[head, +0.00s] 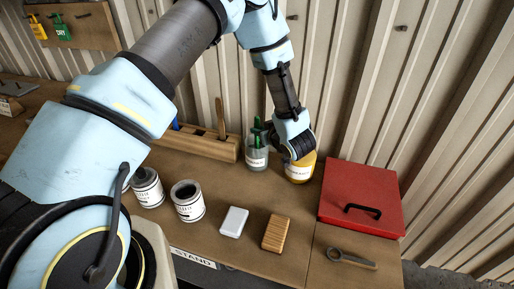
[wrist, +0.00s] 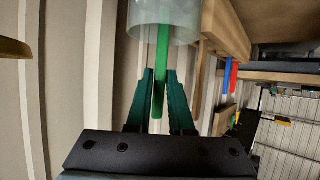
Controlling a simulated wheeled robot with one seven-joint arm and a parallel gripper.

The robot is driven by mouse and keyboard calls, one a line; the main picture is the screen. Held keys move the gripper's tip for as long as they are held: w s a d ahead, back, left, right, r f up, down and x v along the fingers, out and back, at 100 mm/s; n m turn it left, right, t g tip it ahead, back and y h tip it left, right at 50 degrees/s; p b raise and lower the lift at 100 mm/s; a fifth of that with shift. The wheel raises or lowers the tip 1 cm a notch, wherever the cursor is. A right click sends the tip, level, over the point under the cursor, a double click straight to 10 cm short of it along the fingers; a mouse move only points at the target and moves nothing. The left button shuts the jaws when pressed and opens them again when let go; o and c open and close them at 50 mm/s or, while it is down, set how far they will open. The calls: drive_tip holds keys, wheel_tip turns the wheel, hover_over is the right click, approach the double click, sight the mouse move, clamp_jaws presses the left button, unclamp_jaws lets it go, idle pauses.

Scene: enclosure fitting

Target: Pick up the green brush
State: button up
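The green brush (head: 257,123) stands in a clear jar (head: 257,142) with a white label, near the back wall. In the wrist view the green handle (wrist: 160,70) comes out of the clear jar (wrist: 165,20) and runs between the two teal fingers. My gripper (wrist: 160,75) is at the handle, with a finger close on each side. Whether both fingers touch the handle cannot be made out. In the head view my wrist is right of the jar, and the fingers are mostly hidden.
A yellow labelled jar (head: 300,171) stands close under my wrist. A wooden rack (head: 190,147) is on the left. A red case (head: 361,190) is on the right. Two labelled cans (head: 188,207), a white block (head: 234,221), a wooden-striped block (head: 277,232) and a wrench (head: 351,259) lie nearer.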

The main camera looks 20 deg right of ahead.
clamp_jaws()
idle(0.9)
